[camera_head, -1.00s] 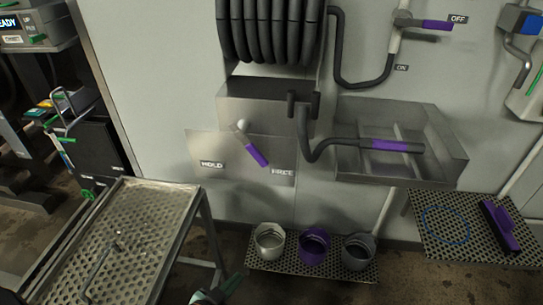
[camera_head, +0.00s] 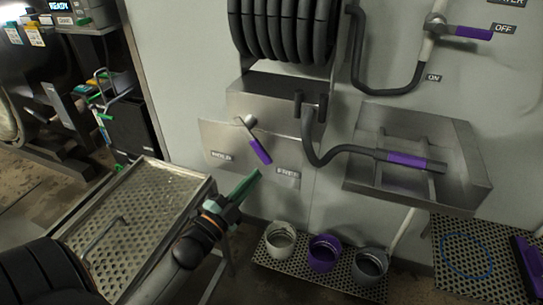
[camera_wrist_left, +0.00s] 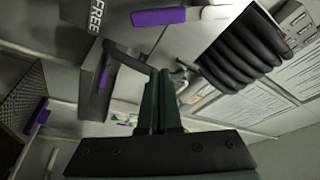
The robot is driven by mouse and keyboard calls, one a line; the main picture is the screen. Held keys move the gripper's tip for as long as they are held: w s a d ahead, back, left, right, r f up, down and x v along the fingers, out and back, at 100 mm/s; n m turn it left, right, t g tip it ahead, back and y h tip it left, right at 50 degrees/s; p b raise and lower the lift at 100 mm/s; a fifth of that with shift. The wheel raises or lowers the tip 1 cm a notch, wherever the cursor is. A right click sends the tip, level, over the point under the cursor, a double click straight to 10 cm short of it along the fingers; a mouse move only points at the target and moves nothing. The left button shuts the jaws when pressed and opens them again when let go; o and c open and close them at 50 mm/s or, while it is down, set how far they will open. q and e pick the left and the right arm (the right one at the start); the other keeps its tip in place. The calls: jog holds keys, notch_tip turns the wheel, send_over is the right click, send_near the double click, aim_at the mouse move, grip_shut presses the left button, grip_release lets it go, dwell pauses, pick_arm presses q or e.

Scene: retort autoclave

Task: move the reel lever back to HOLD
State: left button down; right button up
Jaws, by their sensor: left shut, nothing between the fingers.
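The reel lever (camera_head: 253,139) is on a steel plate (camera_head: 211,135) below the black hose reel. Its purple handle slants down to the right, its end near the FREE label (camera_head: 287,173). The HOLD label (camera_head: 221,155) is to the left of the handle. My left gripper (camera_head: 249,181), with green fingers, is shut and empty, just below the handle's end and apart from it in the head view. In the left wrist view the green fingers (camera_wrist_left: 159,82) are together, and the purple handle (camera_wrist_left: 159,17) lies above them beside the FREE label (camera_wrist_left: 95,17). My right gripper is not in view.
A hose reel (camera_head: 284,35) hangs above the lever. A hose nozzle with a purple grip (camera_head: 407,160) rests over a steel basin (camera_head: 468,165) to the right. Several cups stand on a perforated shelf (camera_head: 318,281) below. A perforated steel table (camera_head: 180,190) is at left.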

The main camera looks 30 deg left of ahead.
aim_at(264, 156)
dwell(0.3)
pick_arm(q)
jog(key=w, duration=0.3)
jog(key=w+a+p, duration=0.1)
jog(key=w, duration=0.2)
jog(key=w+a, duration=0.1)
jog(key=w, duration=0.2)
jog(key=shift+w, duration=0.15)
jog(key=shift+a+f, duration=0.2)
jog(key=shift+a, duration=0.2)
